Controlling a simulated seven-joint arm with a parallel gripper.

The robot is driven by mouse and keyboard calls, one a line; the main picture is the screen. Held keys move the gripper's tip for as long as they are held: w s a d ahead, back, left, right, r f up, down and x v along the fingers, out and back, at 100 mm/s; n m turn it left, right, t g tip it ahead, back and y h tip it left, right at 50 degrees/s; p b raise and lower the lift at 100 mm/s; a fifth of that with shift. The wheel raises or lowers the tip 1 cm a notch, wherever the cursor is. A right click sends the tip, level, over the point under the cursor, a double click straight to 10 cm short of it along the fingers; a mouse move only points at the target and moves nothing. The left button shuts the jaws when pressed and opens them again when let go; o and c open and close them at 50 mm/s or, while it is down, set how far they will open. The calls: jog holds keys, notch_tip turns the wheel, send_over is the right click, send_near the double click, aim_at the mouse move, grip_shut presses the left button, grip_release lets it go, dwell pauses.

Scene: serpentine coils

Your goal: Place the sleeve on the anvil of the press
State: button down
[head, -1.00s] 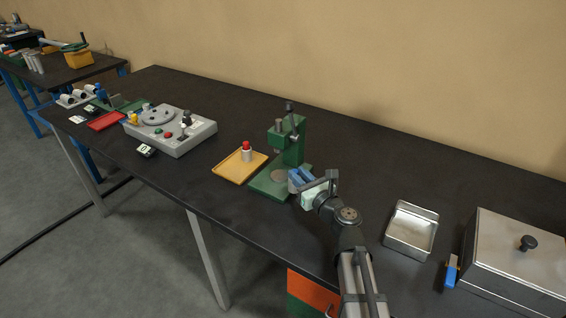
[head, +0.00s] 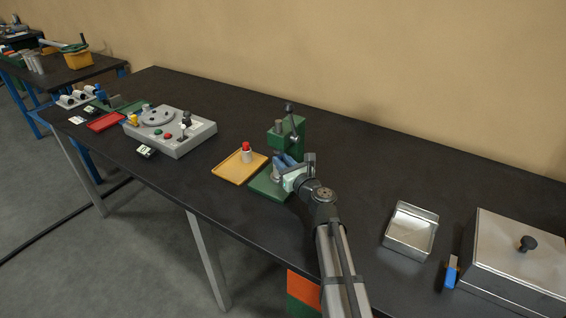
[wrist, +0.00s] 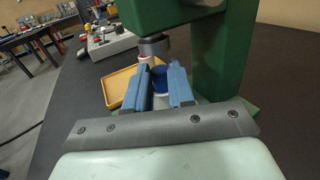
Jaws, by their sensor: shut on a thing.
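The green press (head: 290,142) stands mid-table, its base (head: 262,186) extending toward the table's front edge. My gripper (head: 284,165) reaches in from the right, with its blue fingers under the press head. The grey ram (wrist: 153,46) is above and just beyond the fingers. The anvil is mostly hidden by the gripper and sleeve, so I cannot tell whether the sleeve touches it.
A yellow tray (head: 228,172) beside the press holds a grey, red-topped piece (head: 246,153). A grey control box (head: 185,140) stands farther left. A metal tray (head: 391,241) and a lidded metal box (head: 510,262) are at right. Table between press and metal tray is clear.

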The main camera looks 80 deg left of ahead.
jog(key=shift+f, duration=0.1)
jog(key=c, duration=1)
grip_release()
jog(key=shift+o, duration=0.2)
jog(key=v, duration=1.2)
